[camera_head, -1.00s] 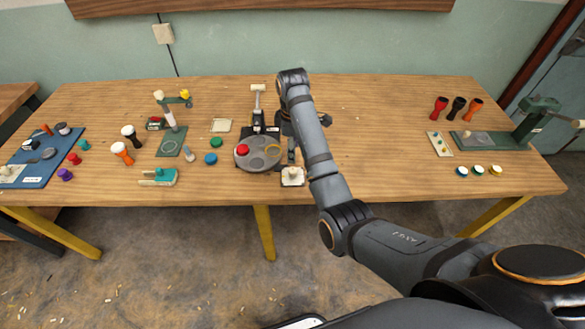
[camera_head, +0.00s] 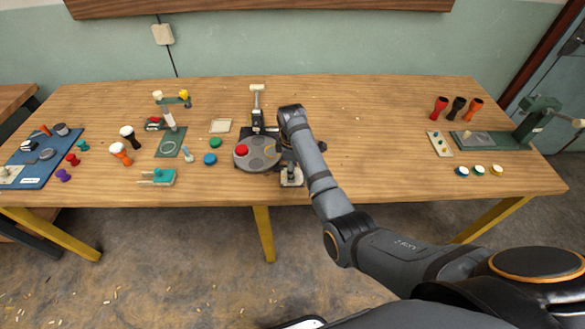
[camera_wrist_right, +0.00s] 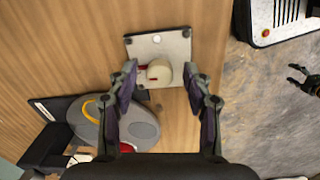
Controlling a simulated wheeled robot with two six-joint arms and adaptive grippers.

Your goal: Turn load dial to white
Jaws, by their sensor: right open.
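The load dial is a pale square plate (camera_wrist_right: 174,47) with a cream round knob (camera_wrist_right: 159,73) in the right wrist view. A red mark shows at the knob's left side, and a white dot lies on the plate above the knob. In the head view the plate (camera_head: 292,180) lies near the table's front edge, partly hidden by my right arm. My right gripper (camera_wrist_right: 160,68) is open, with one finger on each side of the knob. Gaps show between the fingers and the knob, and I cannot tell its height above.
A grey turntable (camera_head: 262,160) with a red disc (camera_head: 241,150) stands just left of the dial. A green disc (camera_head: 215,142) and a blue disc (camera_head: 210,159) lie further left. The table right of my arm is mostly clear up to the small drums (camera_head: 457,108).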

